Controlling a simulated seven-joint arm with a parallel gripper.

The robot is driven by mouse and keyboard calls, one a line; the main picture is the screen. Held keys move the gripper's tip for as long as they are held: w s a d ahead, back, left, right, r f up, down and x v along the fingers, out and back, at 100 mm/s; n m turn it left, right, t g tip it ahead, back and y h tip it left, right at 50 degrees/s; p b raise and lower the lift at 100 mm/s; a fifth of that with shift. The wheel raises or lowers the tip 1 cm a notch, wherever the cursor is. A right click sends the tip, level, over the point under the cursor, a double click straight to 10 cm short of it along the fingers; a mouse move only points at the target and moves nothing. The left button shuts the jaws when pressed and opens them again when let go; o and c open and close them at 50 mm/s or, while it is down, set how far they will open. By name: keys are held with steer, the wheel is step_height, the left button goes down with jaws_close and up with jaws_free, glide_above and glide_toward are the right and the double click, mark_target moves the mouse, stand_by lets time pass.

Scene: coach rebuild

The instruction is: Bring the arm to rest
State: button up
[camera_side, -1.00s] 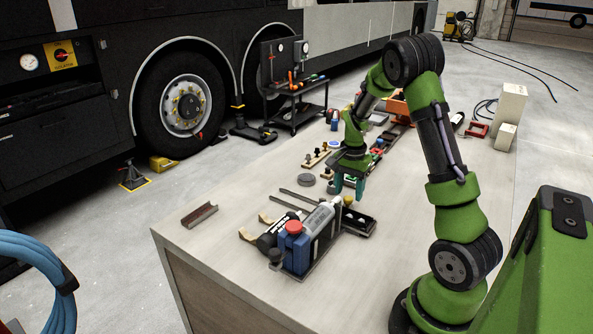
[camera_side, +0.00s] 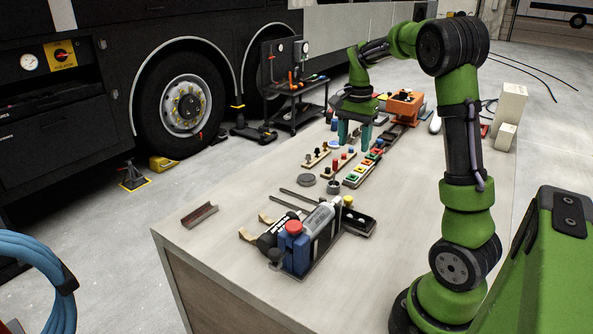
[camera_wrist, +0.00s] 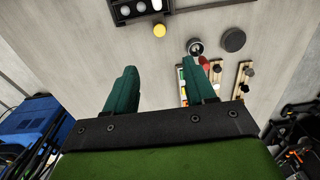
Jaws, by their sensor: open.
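My green arm reaches over the workbench (camera_side: 230,220) from the right in the side view. My gripper (camera_side: 354,146) hangs fingers down above the back half of the bench, with its two teal fingers apart and nothing between them. In the wrist view my gripper (camera_wrist: 160,85) also shows open and empty, with bare bench top between the fingers. The fingers appear clear of the small parts on the bench.
Button strips (camera_side: 364,168), peg strips (camera_side: 318,156), a grey disc (camera_side: 306,180) and an orange box (camera_side: 404,106) lie farther back. Cream boxes (camera_side: 509,105) stand at the right edge. The front-left bench is mostly clear.

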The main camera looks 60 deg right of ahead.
steer(key=s+a+r+n+t, duration=0.1)
steer(key=a+n, duration=0.3)
steer(key=a, duration=0.5)
steer(key=s+a+r+n+t+y, duration=0.1)
steer(key=s+a+n+t, duration=0.2)
steer(key=a, duration=0.7)
steer(key=s+a+r+n+t+y, duration=0.1)
steer(key=s+a+r+n+t, duration=0.1)
steer(key=a+n, duration=0.5)
steer(key=s+a+t, duration=0.1)
steer(key=s+a, duration=0.1)
steer(key=shift+a, duration=0.4)
